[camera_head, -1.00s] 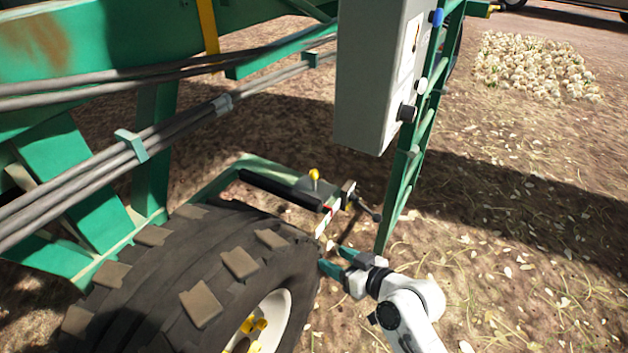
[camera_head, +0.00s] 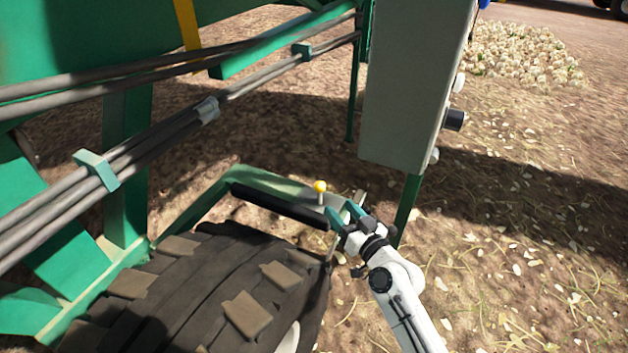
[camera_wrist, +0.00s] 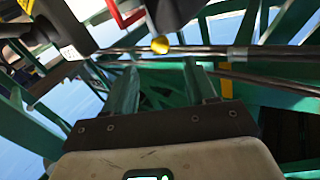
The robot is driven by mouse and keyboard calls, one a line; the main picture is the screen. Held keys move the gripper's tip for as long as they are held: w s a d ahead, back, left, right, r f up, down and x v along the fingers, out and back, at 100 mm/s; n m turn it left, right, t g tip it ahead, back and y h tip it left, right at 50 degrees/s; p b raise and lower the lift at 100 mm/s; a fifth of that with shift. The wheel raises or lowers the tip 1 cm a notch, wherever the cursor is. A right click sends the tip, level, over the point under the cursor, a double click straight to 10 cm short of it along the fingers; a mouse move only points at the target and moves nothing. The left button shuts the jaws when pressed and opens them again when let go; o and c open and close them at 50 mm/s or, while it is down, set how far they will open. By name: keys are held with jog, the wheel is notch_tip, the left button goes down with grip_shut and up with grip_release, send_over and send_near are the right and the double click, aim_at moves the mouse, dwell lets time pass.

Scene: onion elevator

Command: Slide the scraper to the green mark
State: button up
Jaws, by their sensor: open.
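The scraper seems to be the black bar (camera_head: 280,207) that lies along the green frame just behind the tyre. A yellow knob (camera_head: 320,187) stands on a short stem near its right end; the wrist view shows a yellow ball (camera_wrist: 160,45) just beyond the fingertips. My gripper (camera_head: 341,209) is open, its two green fingers at the bar's right end, close to the knob. In the wrist view my gripper (camera_wrist: 160,72) has nothing between its fingers. I cannot tell whether it touches the knob. I cannot make out the green mark.
The large treaded tyre (camera_head: 210,295) fills the lower left. A grey control box (camera_head: 412,85) hangs above and right of my gripper. Grey hoses (camera_head: 150,140) cross the left side. Open soil (camera_head: 520,260) lies at the right, with an onion heap (camera_head: 525,52) behind.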

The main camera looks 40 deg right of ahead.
aim_at(323, 190)
jog(key=x, duration=1)
jog(key=shift+w, duration=0.25)
grip_shut()
jog(key=shift+a, duration=0.1)
